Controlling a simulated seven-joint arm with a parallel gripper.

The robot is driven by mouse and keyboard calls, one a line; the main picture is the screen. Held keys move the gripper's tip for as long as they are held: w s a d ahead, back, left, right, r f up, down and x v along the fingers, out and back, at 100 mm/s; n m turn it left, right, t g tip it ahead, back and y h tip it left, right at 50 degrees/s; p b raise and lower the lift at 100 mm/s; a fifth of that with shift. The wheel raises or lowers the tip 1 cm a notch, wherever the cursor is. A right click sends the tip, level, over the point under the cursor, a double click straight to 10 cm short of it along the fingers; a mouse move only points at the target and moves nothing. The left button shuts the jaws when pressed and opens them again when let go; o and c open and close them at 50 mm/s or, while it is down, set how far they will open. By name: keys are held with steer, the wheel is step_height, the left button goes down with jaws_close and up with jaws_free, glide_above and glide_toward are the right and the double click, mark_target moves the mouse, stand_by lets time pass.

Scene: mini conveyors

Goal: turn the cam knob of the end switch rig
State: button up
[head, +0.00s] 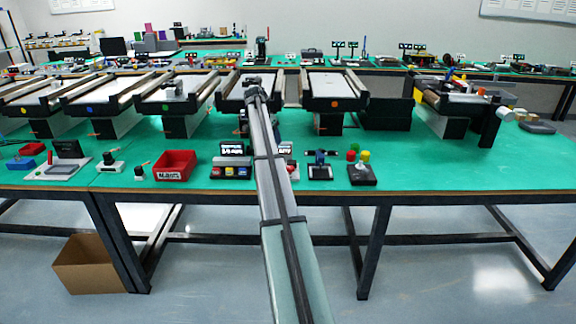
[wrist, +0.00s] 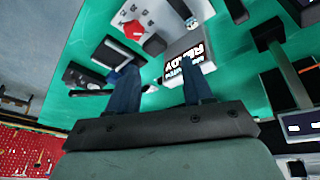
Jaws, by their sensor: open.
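My gripper (wrist: 160,76) is open in the wrist view, its two dark blue fingers apart with nothing between them. In the head view my gripper (head: 253,90) is small and dark at the far end of my arm, in front of a conveyor. A pale plate with a red knob (wrist: 134,29) lies beyond the fingertips in the wrist view, apart from them. It looks like the end switch rig with its cam knob, but I cannot be sure. I cannot pick out the same rig in the head view, where my arm covers part of the bench.
A box with white lettering (wrist: 187,60) is close by the right finger. A black device (wrist: 118,53) lies beyond the left one.

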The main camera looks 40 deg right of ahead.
steer(key=m, duration=0.2)
steer(key=m+g, duration=0.2)
steer(key=m, duration=0.5)
glide_toward(290, 167)
steer(key=x, duration=0.8)
steer(key=shift+c, duration=0.3)
steer(key=shift+a+y, duration=0.1)
steer(key=shift+y, duration=0.2)
steer(key=c, duration=0.7)
steer(key=shift+c, duration=0.2)
